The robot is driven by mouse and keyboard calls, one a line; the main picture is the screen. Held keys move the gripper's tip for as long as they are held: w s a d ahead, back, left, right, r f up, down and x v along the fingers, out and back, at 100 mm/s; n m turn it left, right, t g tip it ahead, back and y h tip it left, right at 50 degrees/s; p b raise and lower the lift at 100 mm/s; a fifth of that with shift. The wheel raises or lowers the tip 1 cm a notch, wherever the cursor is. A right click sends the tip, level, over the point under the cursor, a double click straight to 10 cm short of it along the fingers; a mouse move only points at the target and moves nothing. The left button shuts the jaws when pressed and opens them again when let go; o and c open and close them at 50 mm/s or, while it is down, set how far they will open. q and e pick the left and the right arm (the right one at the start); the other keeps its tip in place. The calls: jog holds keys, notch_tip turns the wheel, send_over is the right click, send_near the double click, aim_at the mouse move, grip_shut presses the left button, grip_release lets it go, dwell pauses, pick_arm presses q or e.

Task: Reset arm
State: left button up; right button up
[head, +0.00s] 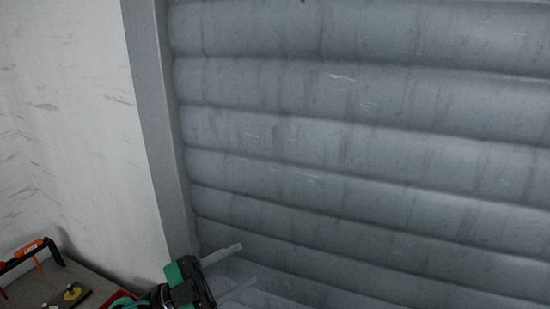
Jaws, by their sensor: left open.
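My left gripper (231,272) shows at the bottom of the head view, left of the middle. It has a black and green body and two pale, straight fingers that point right. The fingers are apart and nothing shows between them. It is in front of the grey shutter. The rest of my left arm is mostly cut off by the bottom edge. My right gripper is not in view.
A grey ribbed shutter (370,150) fills most of the view, with a grey post (158,130) at its left. A white scuffed wall (70,110) is further left.

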pick_arm(q)
jog(key=w+a+f+n+t+y, duration=0.35)
jog(key=a+n+t+y, duration=0.55)
jog(key=n+t+y, duration=0.45)
jog(key=s+a+f+n+g+y, duration=0.1)
jog(key=a+f+n+g+y, duration=0.1)
jog(key=a+f+n+y, duration=0.35)
jog(key=s+a+f+n+g+y, duration=0.1)
jog(key=a+f+n+g+y, duration=0.15)
jog(key=f, duration=0.65)
jog(key=s+d+f+m+g, duration=0.1)
jog(key=s+f+g, duration=1.1)
jog(key=s+f, duration=0.7)
notch_tip(320, 180, down, 29)
jog(key=s+g, duration=0.2)
jog(key=s, duration=0.1)
jog(key=s+a+f, duration=0.3)
jog(key=s+f, duration=1.5)
jog(key=shift+s+a+f+g, duration=0.15)
jog(key=shift+g, duration=0.25)
